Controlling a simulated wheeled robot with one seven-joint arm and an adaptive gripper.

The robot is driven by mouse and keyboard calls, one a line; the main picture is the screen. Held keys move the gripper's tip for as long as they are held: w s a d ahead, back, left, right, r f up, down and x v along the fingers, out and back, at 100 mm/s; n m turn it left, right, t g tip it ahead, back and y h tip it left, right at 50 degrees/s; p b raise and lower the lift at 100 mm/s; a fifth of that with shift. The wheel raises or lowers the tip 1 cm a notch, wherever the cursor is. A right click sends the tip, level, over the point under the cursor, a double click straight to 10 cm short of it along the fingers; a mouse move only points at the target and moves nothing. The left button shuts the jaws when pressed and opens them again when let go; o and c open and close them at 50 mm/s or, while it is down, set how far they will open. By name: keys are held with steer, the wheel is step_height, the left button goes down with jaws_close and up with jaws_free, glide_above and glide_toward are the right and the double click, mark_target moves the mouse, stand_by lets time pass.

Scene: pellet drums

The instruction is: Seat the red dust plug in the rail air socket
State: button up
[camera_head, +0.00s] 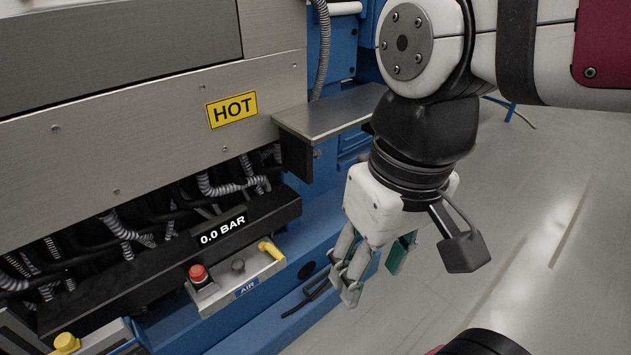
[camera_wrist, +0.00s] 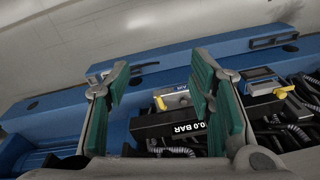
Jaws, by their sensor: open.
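A red knob-shaped piece (camera_head: 198,273), which looks like the red dust plug, sits upright on a dark base at the left end of the metal air panel (camera_head: 218,291). A small grey round fitting (camera_head: 238,266), perhaps the air socket, stands to its right. My gripper (camera_head: 372,270) points down to the right of the panel, apart from it, open and empty. In the wrist view, my gripper (camera_wrist: 160,72) has its green-padded fingers wide apart, with the air panel (camera_wrist: 178,99) between them. The red piece does not show there; the right finger may hide it.
A yellow lever (camera_head: 270,250) rises at the panel's right end. A black block reading 0.0 BAR (camera_head: 222,230) and ribbed hoses lie behind. A metal shelf (camera_head: 335,112) juts out above. A yellow knob (camera_head: 66,343) is at lower left. The floor at right is clear.

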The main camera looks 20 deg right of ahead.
steer(key=shift+m+g+h, duration=0.3)
steer(key=shift+m, duration=0.1)
steer(key=s, duration=0.1)
steer(key=s+d, duration=0.1)
steer(key=s, duration=0.3)
steer(key=shift+s+d, duration=0.25)
steer(key=shift+r, duration=0.1)
step_height(320, 180, up, 30)
steer(key=t+p, duration=0.4)
steer(key=p, duration=2.4)
steer(key=shift+d, duration=0.3)
